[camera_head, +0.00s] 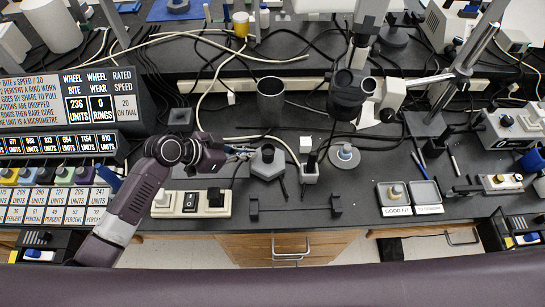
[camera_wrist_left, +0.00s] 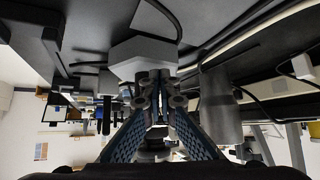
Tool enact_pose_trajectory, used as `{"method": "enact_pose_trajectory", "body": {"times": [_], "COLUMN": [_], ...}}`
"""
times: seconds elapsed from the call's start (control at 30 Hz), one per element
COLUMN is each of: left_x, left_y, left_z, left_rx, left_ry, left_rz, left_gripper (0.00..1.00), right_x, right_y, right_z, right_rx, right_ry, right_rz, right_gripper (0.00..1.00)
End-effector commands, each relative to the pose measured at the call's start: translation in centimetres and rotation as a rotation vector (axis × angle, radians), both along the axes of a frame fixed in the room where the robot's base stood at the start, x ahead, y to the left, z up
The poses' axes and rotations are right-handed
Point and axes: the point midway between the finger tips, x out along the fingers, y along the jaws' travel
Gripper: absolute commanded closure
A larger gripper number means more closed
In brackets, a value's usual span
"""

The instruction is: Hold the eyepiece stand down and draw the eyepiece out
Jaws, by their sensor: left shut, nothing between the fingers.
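A grey hexagonal block (camera_head: 268,163) with a small raised piece (camera_head: 268,150) at its centre sits on the dark bench; it looks like the eyepiece stand, though I cannot be sure the raised piece is the eyepiece. The block also shows close ahead in the left wrist view (camera_wrist_left: 143,52). My left gripper (camera_head: 243,153) is just left of it, low over the bench. Its fingers (camera_wrist_left: 157,105) are shut with nothing between them. I cannot tell whether the fingertips touch the block. My right gripper is not in view.
A grey cup (camera_head: 271,97) stands behind the block. A power strip (camera_head: 191,203) and a black bracket (camera_head: 293,208) lie in front. Cables cross the bench behind.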

Motion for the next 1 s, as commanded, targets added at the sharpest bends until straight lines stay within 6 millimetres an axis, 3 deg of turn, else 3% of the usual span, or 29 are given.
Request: {"method": "enact_pose_trajectory", "body": {"times": [1.0], "left_x": [-0.01], "left_y": [0.02], "left_z": [-0.79], "left_rx": [0.001], "left_ry": [0.000], "left_rz": [0.000], "left_gripper": [1.00], "right_x": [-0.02], "right_y": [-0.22], "right_z": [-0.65], "right_rx": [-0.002], "right_ry": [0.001], "right_rz": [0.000], "right_gripper": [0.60]}}
